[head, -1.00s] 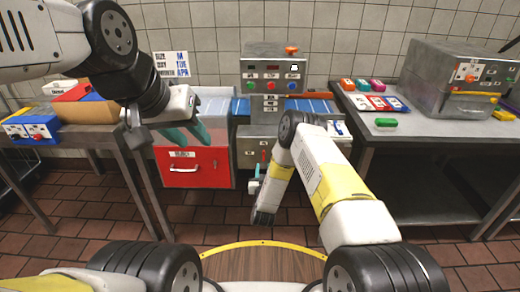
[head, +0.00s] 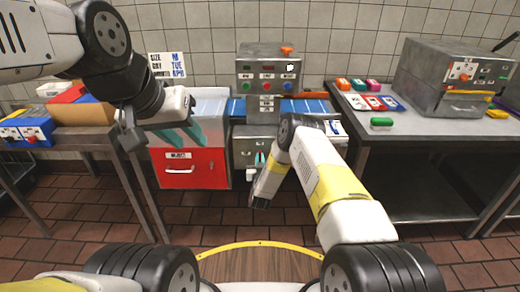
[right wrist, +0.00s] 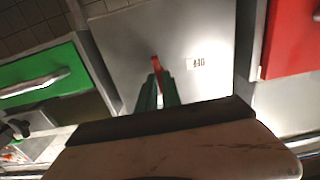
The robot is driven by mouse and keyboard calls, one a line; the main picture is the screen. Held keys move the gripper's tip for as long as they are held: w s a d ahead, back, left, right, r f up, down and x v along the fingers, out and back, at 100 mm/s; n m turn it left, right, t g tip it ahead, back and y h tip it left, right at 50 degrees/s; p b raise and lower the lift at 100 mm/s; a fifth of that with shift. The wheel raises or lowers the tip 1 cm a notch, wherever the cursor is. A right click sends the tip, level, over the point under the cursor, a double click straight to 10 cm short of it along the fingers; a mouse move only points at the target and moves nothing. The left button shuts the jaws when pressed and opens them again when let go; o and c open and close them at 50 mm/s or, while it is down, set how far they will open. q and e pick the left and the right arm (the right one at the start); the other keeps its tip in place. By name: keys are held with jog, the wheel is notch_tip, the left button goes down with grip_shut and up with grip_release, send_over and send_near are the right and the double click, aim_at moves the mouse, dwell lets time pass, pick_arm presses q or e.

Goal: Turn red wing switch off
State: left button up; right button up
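The red wing switch (right wrist: 155,63) sits on a grey metal panel in the right wrist view, tilted slightly. My right gripper (right wrist: 157,80) points at it, with its two green fingers a narrow gap apart and the switch showing in line with that gap. Whether the fingers press on the switch cannot be told. In the head view my right gripper (head: 262,159) is at the front of the grey machine (head: 266,70), below its conveyor, and the switch cannot be made out there. My left gripper (head: 188,137) is open and empty, in front of the red drawer cabinet.
A red drawer (head: 190,169) is just left of the panel. A green drawer front (right wrist: 45,75) shows in the right wrist view. A blue conveyor (head: 305,106) crosses the machine. A metal table (head: 440,127) with coloured blocks stands right; another table (head: 90,138) stands left.

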jog(key=shift+n, duration=0.3)
grip_shut()
jog(key=shift+a+f+n, duration=0.1)
jog(key=shift+n, duration=2.75)
jog(key=shift+a+f+n, duration=0.1)
jog(key=shift+a+n, duration=0.05)
jog(key=shift+n, duration=2.75)
jog(key=shift+a+f+n, duration=0.1)
jog(key=shift+n, duration=2.75)
jog(key=o, duration=0.7)
grip_release()
jog(key=shift+c, duration=0.2)
